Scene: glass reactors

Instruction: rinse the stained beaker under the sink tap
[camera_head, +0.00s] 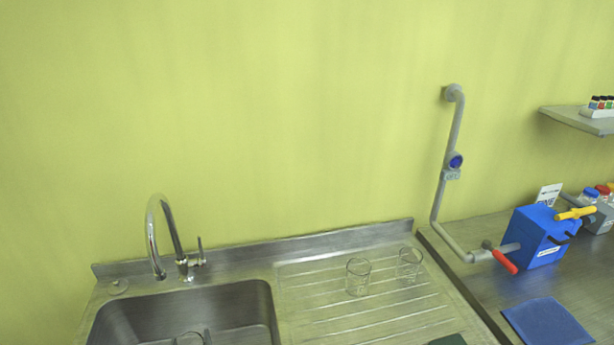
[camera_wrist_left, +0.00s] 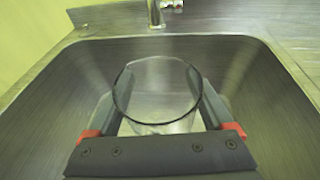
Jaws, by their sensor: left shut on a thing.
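A clear glass beaker (camera_wrist_left: 157,95) is between the two fingers of my left gripper (camera_wrist_left: 158,82), which is shut on it over the sink basin. Its open rim faces the wrist camera; I cannot make out a stain. In the head view, part of a glass rim (camera_head: 194,336) shows low in the sink (camera_head: 240,296) at the bottom edge. The curved metal tap (camera_head: 152,230) stands behind the basin, with its spout above it. The spout's lower part (camera_wrist_left: 154,12) shows beyond the beaker in the wrist view. No water stream is visible. My right gripper is not in view.
Two clear beakers (camera_head: 358,277) (camera_head: 409,264) stand on the ribbed drainboard (camera_head: 330,310) right of the sink. A grey pipe (camera_head: 438,200) leads to a blue box (camera_head: 540,240) with a red handle on the right bench. A blue mat (camera_head: 550,322) lies in front.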

